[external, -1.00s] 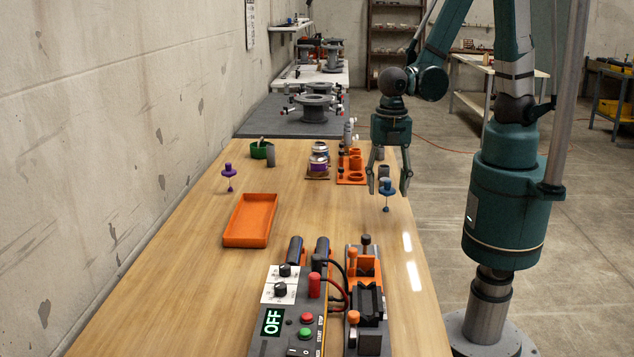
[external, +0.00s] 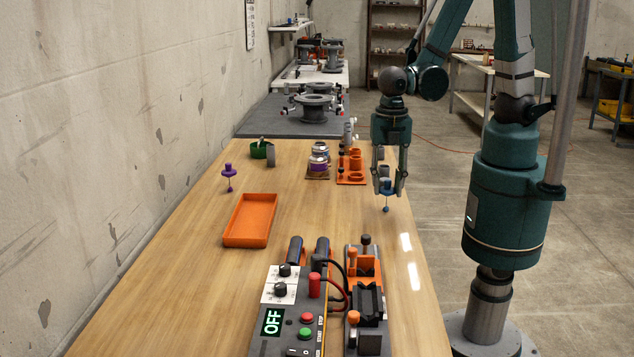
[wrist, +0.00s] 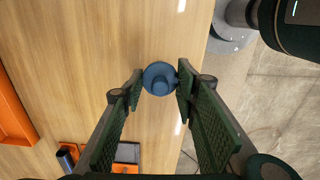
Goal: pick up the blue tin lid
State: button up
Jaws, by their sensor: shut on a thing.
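The blue tin lid (external: 386,187) is at the right side of the wooden table, with a thin stem and a small ball below it. In the wrist view the lid (wrist: 159,78) shows from above as a round blue disc with a knob. My gripper (external: 386,190) points down and is shut on the lid, one finger on each side. The fingertips also show in the wrist view (wrist: 160,83), against the lid's left and right edges. Whether the lid is clear of the table cannot be told.
An orange tray (external: 249,220) lies on the left, with a similar purple piece (external: 229,176) behind it. A control box (external: 285,315) and clamp fixture (external: 366,295) stand in front. The table middle is clear.

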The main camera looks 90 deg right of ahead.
jog(key=shift+r, duration=0.15)
jog(key=shift+r+p, duration=1.2)
jog(key=shift+r, duration=3.55)
